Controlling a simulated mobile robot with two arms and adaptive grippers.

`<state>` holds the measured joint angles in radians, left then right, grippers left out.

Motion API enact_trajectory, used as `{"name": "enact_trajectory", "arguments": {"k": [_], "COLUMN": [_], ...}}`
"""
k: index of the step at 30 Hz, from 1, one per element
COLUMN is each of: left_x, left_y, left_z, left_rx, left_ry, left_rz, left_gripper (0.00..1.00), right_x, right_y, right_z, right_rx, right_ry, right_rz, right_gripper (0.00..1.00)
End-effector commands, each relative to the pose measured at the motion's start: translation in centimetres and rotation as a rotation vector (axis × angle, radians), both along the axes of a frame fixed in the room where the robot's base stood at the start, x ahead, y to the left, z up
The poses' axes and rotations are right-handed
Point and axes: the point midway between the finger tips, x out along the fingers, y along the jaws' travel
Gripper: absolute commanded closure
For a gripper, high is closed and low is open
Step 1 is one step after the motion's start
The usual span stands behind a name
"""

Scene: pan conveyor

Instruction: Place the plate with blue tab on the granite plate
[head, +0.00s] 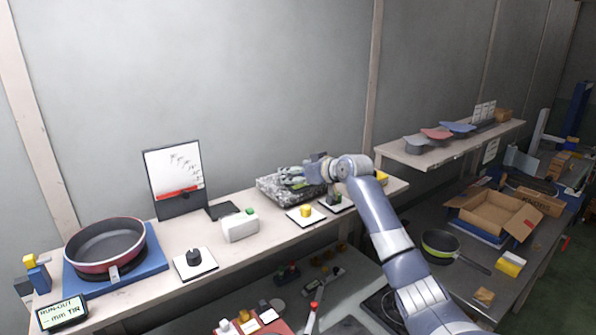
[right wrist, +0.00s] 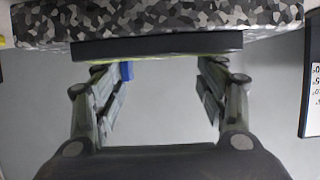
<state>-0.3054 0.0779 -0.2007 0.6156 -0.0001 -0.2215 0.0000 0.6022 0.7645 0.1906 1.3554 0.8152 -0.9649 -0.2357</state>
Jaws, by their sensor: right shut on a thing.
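The granite plate (head: 284,204) is a speckled grey slab on the back bench; in the right wrist view its speckled edge (right wrist: 160,22) spans the top. A dark flat plate (right wrist: 160,48) lies against or very near it, with a blue tab (right wrist: 126,71) at its edge beside one finger. My right gripper (head: 291,177) is over the granite plate. In the right wrist view its fingers (right wrist: 161,84) are spread wide and shut on the plate with blue tab. Whether the plate rests on the granite cannot be told. My left gripper is out of view.
A pan (head: 104,247) sits on a blue stand (head: 146,264) at left. A cardboard box (head: 500,216) is at right.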

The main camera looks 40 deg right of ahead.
Motion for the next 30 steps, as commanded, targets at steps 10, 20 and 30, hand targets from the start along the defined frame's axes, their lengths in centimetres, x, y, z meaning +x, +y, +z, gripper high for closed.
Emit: {"name": "enact_trajectory", "arguments": {"k": [10,20,30], "left_x": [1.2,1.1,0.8], "left_y": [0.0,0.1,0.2], "left_z": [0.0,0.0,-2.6], "left_rx": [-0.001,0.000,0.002], "left_ry": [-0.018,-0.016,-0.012], "left_rz": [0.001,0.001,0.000], "left_gripper": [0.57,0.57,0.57], "right_x": [0.0,-0.1,-4.6], "right_y": [0.0,0.0,0.4], "right_z": [-0.2,0.1,1.5], "right_rx": [0.000,-0.001,-0.007], "right_ry": [0.001,0.000,0.000], "right_rz": [0.000,0.000,0.000], "right_gripper": [0.14,0.14,0.14]}}
